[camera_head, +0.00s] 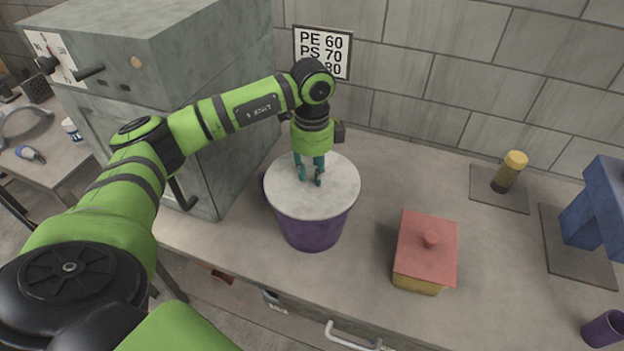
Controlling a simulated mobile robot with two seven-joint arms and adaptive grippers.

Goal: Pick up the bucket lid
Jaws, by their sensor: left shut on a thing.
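A purple bucket (312,233) stands on the workbench in the middle of the head view. A round, light grey lid (335,195) lies on its top and covers the opening. My left gripper (311,181) reaches down from above, with its teal fingers at the middle of the lid. It is shut on the lid, at a part that the fingers mostly hide. The lid looks level and seated on the rim; I cannot tell whether there is a gap beneath it. My right gripper is not in view.
A yellow box with a red knobbed lid (427,242) sits right of the bucket on the workbench (375,285). A large grey oven-like cabinet (205,110) stands close on the left. A yellow-topped cylinder (510,170), a blue block (597,210) and a purple cup (604,329) are farther right.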

